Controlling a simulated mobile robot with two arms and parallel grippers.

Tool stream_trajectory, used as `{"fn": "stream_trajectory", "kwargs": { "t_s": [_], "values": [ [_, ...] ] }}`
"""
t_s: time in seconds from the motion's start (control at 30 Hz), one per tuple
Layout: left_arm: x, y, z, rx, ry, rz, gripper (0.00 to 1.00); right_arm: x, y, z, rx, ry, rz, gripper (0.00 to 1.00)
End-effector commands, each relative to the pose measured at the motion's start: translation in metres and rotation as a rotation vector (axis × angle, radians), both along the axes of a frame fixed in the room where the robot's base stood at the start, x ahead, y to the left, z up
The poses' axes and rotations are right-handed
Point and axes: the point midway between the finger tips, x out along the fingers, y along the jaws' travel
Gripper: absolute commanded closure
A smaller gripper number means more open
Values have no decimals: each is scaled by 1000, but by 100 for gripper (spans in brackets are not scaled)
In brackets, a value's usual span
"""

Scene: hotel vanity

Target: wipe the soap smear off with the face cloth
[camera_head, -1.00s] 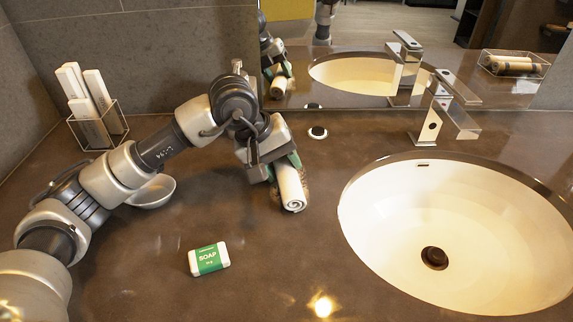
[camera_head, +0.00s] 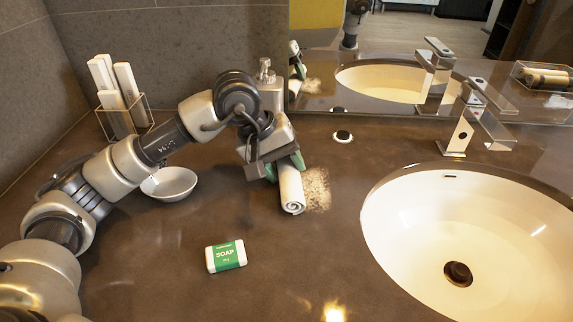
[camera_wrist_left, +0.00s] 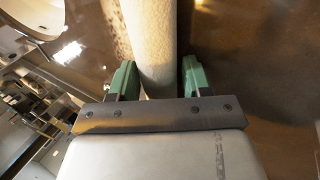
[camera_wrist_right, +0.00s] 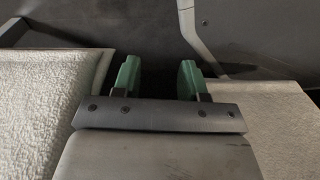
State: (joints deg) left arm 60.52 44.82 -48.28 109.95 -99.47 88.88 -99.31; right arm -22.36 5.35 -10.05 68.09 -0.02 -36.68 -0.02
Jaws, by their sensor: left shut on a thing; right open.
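The rolled white face cloth (camera_head: 291,190) is held by my left gripper (camera_head: 284,166) low over the brown counter. In the left wrist view the cloth (camera_wrist_left: 150,45) runs between the green fingers of my left gripper (camera_wrist_left: 156,80), which is shut on it. The pale, speckled soap smear (camera_head: 317,188) lies on the counter just right of the cloth in the head view. Part of it may be hidden under the cloth. My right gripper (camera_wrist_right: 160,80) shows only in its own wrist view, open and empty, with light textured surfaces to either side of it.
A green and white soap bar (camera_head: 226,256) lies on the front counter. A white bowl (camera_head: 170,184), a holder (camera_head: 125,120) and a soap dispenser (camera_head: 265,88) are around my left arm. The sink (camera_head: 470,240) and faucet (camera_head: 462,130) are at the right.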

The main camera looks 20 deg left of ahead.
Motion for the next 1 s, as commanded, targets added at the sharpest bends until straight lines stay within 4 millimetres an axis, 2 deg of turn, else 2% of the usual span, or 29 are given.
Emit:
{"fn": "stream_trajectory", "kwargs": {
  "t_s": [0.17, 0.6, 1.0],
  "values": [
    [0, 1, 7, 3, 1, 1, 70, 1, 0, -2, 3, -13, -1, 57],
    [0, -1, 37, -1, -2, 0, 70, -41, -7, -24, -2, 20, 6, 57],
    [0, -1, 62, -2, -2, 0, 70, -79, -15, -36, -6, 43, 11, 57]
  ]
}}
